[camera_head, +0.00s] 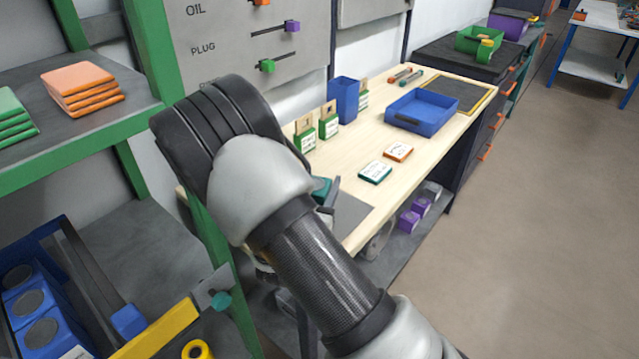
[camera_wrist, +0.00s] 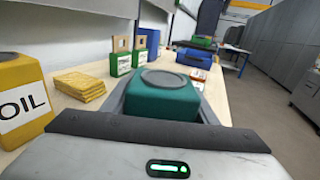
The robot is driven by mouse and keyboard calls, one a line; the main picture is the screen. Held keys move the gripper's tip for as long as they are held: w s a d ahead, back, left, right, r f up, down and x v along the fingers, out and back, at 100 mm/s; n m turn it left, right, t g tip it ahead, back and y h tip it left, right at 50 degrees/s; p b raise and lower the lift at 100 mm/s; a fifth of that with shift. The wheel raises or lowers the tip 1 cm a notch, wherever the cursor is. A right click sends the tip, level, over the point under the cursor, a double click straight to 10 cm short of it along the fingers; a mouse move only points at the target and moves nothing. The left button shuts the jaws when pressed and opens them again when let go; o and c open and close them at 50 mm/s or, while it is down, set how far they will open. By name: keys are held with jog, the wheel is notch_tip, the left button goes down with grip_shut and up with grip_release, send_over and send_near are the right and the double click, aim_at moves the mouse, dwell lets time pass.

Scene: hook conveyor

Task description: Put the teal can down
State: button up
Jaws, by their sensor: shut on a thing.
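The teal can (camera_wrist: 162,99) is a rounded block with a grey round cap, held between the two fingers of my gripper (camera_wrist: 165,100) in the wrist view. My gripper is shut on it, above the wooden workbench (camera_wrist: 228,101). In the head view my arm hides most of the gripper, and a small part of the teal can (camera_head: 321,188) shows beside a dark finger. I cannot tell whether the can touches the bench.
A yellow OIL can (camera_wrist: 22,100) and folded yellow cloths (camera_wrist: 79,86) stand left of my gripper. Green-based blocks (camera_head: 328,121), a blue bin (camera_head: 344,99), a blue tray (camera_head: 422,112) and two labelled tiles (camera_head: 375,172) are on the bench. Bare wood lies around the tiles.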

jog(key=o, duration=1.4)
jog(key=shift+f, duration=0.15)
jog(key=shift+s+a, duration=0.1)
jog(key=shift+s, duration=0.1)
jog(key=v, duration=1.1)
jog(key=shift+s+a, duration=0.1)
jog(key=shift+s, duration=0.2)
